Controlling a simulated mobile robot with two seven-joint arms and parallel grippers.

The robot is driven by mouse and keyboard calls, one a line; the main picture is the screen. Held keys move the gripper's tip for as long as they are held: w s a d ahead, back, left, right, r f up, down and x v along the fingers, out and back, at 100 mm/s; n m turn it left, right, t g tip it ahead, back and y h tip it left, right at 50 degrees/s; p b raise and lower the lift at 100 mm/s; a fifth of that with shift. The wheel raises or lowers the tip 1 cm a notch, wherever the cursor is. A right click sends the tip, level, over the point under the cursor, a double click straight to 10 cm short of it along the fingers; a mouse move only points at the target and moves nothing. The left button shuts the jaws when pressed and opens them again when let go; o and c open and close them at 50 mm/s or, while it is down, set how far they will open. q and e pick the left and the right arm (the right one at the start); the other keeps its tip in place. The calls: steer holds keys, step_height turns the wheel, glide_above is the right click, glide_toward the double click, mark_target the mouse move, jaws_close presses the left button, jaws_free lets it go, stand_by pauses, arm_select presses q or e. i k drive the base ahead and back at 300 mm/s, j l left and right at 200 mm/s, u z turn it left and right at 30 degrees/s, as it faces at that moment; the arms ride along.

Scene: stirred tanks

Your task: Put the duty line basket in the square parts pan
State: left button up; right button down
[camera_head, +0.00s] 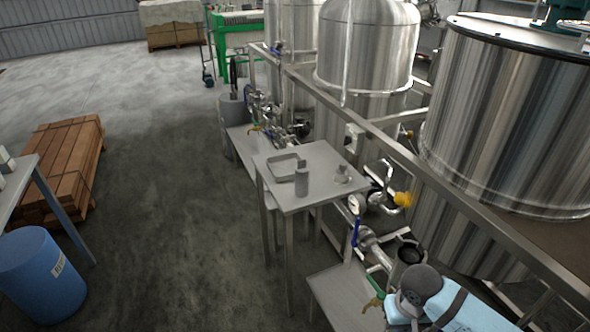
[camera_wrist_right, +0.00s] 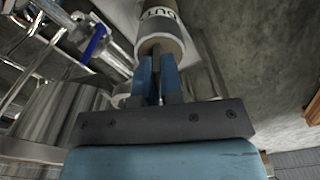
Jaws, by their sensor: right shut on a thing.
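The duty line basket (camera_wrist_right: 160,32) is a small cylinder with a tan end and a pale band with part of a dark "DU" lettering. My right gripper (camera_wrist_right: 157,72) is shut on the narrow part at its tan end, and the basket's far end is cut off by the wrist view's edge. In the head view the fingers and the basket do not show clearly; my right arm is at the bottom right. The square parts pan (camera_head: 282,162) is a shallow grey tray on the small steel table (camera_head: 318,157). My left gripper is not in view.
A grey cylinder with a knob (camera_head: 302,181) stands at the pan's right edge, and a small metal part (camera_head: 342,175) lies further right. An open-mouthed pot (camera_head: 410,252), pipework and a blue valve handle (camera_head: 355,232) lie between my right arm and the table. Large tanks (camera_head: 505,120) stand right.

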mark_target(286, 168)
steer(key=i+j, duration=0.4)
steer(key=i+j+z, duration=0.15)
steer(key=i+j, duration=0.25)
steer(key=j, duration=0.25)
steer(key=i+j, duration=0.4)
steer(key=j, duration=0.15)
steer(key=z, duration=0.05)
